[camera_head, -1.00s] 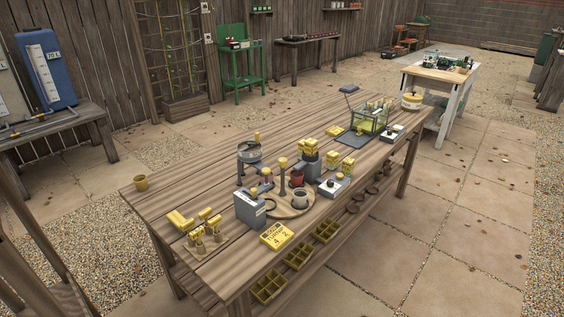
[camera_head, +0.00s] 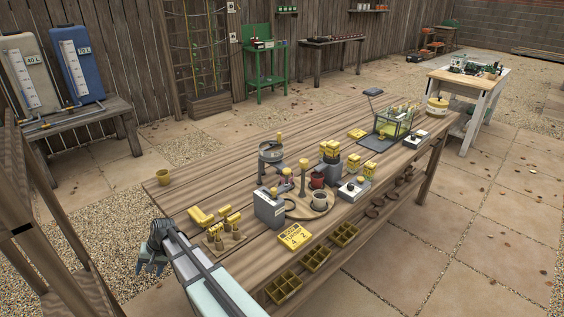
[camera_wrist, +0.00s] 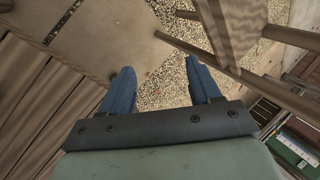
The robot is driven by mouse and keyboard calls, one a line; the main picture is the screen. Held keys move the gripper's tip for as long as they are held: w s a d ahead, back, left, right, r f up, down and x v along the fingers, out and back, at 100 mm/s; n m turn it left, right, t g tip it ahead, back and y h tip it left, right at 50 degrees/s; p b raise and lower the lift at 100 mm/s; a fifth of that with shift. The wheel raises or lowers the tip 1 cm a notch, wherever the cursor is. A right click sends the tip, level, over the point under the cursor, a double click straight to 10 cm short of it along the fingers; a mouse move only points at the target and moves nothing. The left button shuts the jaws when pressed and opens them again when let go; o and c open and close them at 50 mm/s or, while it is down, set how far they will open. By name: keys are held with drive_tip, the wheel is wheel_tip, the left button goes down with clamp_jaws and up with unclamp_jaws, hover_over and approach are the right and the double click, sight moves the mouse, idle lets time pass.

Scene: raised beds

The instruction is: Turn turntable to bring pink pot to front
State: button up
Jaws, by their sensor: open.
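The turntable (camera_head: 302,213) is a round wooden disc on the bench, with a dark post standing up from it. My gripper (camera_head: 155,258) is off the bench's left front edge, far from the turntable. In the wrist view my gripper (camera_wrist: 162,88) is open and empty, its blue fingers apart above the ground.
The grey box (camera_head: 269,208) stands close at the turntable's left. Yellow-topped pieces (camera_head: 223,233) stand nearer my arm. The bench's left end is mostly clear.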

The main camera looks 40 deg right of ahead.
drive_tip(key=w+d+r+m+t+y, duration=0.15)
drive_tip(key=w+d+r, duration=0.25)
drive_tip(key=d+r, duration=0.4)
drive_tip(key=w+d+r+m+t, duration=0.25)
drive_tip(key=d+r, duration=0.25)
drive_tip(key=r, duration=0.6)
wheel_tip(320, 180, up, 15)
drive_tip(key=m+t+h, duration=0.2)
drive_tip(key=m+t, duration=0.3)
drive_tip(key=m, duration=1.2)
hover_over(306, 161)
drive_tip(key=w+a, duration=0.4)
drive_tip(key=s+d+m+t, duration=0.1)
drive_tip(key=s+d+m, duration=0.25)
drive_tip(key=s, duration=0.45)
drive_tip(key=s+d+m, duration=0.3)
drive_tip(key=s+d, duration=0.1)
drive_tip(key=s, duration=0.3)
drive_tip(key=shift+h, duration=0.25)
drive_tip(key=x, duration=1.3)
drive_tip(key=shift+w+a+f, duration=0.15)
drive_tip(key=shift+a+f, duration=0.15)
drive_tip(key=shift+f, duration=0.15)
drive_tip(key=shift+c, duration=0.2)
drive_tip(key=c, duration=0.9)
